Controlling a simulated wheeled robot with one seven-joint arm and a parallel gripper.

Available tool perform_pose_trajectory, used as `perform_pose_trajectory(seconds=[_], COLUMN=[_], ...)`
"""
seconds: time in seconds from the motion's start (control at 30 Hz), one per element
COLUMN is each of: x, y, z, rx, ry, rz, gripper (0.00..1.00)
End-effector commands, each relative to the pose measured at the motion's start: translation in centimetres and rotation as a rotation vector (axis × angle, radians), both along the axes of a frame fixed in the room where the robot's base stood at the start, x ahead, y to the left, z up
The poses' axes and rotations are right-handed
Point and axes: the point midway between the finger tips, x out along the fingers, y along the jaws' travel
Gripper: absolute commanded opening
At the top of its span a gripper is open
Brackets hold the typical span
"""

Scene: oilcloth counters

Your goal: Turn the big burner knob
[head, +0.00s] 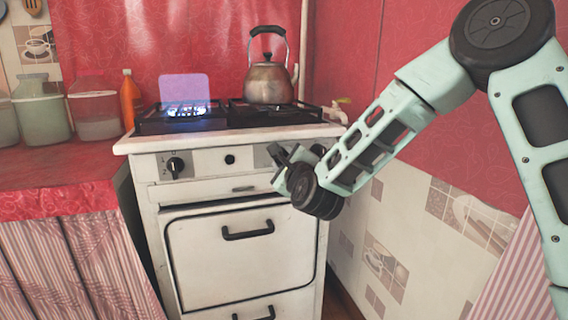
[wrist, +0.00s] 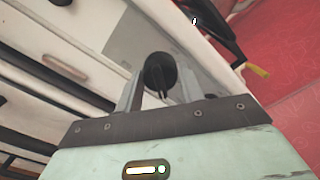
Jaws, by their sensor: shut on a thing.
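The white stove (head: 240,250) stands ahead with its control panel facing me. My gripper (head: 283,165) is at the right end of the panel, over the right knob, which it hides in the head view. In the wrist view a round black knob (wrist: 160,72) sits between the two fingers of my gripper (wrist: 158,90), which are shut on it. The left knob (head: 174,166) is black on a grey plate, with a small black button (head: 230,159) between. Blue flame (head: 187,111) burns on the left burner. No label shows which knob is the big burner's.
A metal kettle (head: 268,82) stands on the right burner. A translucent purple square (head: 185,88) shows above the left burner. Jars and an orange bottle (head: 131,98) stand on the left counter (head: 55,168). The tiled wall (head: 420,225) is close on the right.

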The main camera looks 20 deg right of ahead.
Motion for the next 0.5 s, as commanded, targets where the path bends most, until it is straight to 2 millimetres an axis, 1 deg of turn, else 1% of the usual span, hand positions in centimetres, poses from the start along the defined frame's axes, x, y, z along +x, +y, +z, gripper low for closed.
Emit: perform_pose_trajectory(seconds=[0.03,0.2,0.5], x=[-0.02,-0.03,-0.02], y=[-0.10,-0.03,-0.07], z=[-0.26,-0.21,-0.18], rx=[0.028,0.106,0.165], ry=[0.003,0.004,0.003], rz=[-0.001,0.000,-0.001], gripper=[0.15,0.15,0.16])
